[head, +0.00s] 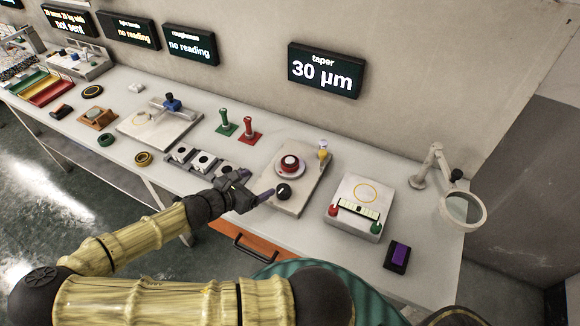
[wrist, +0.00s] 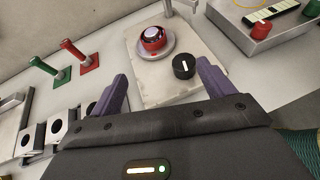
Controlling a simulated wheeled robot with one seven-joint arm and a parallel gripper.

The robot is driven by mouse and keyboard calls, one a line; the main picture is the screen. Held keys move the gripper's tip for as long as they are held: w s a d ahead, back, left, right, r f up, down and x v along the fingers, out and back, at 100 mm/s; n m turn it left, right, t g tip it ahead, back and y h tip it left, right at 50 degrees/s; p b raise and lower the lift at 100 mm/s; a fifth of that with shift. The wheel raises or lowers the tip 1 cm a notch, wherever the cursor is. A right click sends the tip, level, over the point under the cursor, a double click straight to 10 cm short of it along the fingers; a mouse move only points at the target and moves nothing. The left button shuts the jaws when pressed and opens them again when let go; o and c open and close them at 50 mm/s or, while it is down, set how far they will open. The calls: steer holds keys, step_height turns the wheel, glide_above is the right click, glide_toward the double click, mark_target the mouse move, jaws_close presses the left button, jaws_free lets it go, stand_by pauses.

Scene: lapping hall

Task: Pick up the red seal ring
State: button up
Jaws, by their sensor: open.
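The red seal ring (head: 289,162) sits around a pale round piece on a grey disc, on a light plate (head: 301,189) on the bench. It also shows in the wrist view (wrist: 153,41), near the top middle, beyond my fingertips. My gripper (head: 256,186) is open, with two purple fingers apart and nothing between them. In the head view it is just left of the plate's near part. In the wrist view my gripper (wrist: 162,73) faces the plate, and the ring lies ahead of the gap, apart from both fingers.
A black knob (head: 284,192) stands on the plate, in front of the disc. A yellow-topped post (head: 323,152) is at its back right. Grey blocks (head: 203,161) lie to the left, red and green handled tools (head: 248,130) behind. A box with a gauge (head: 355,208) stands right.

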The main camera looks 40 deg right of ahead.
steer(key=shift+w+a+r+n+t+h, duration=0.1)
steer(key=shift+w+r+n+t+h, duration=0.2)
steer(key=shift+w+n, duration=0.15)
steer(key=p, duration=0.2)
glide_toward(287, 164)
steer(key=x, duration=0.4)
steer(key=shift+s+d+r, duration=0.1)
steer(key=shift+d, duration=0.5)
steer(key=shift+f+p+x, duration=0.15)
steer(key=shift+p+x, duration=0.2)
steer(key=shift+x, duration=0.95)
steer(key=shift+f+p+x, duration=0.2)
steer(key=shift+p+x, duration=0.15)
steer(key=shift+x, duration=0.95)
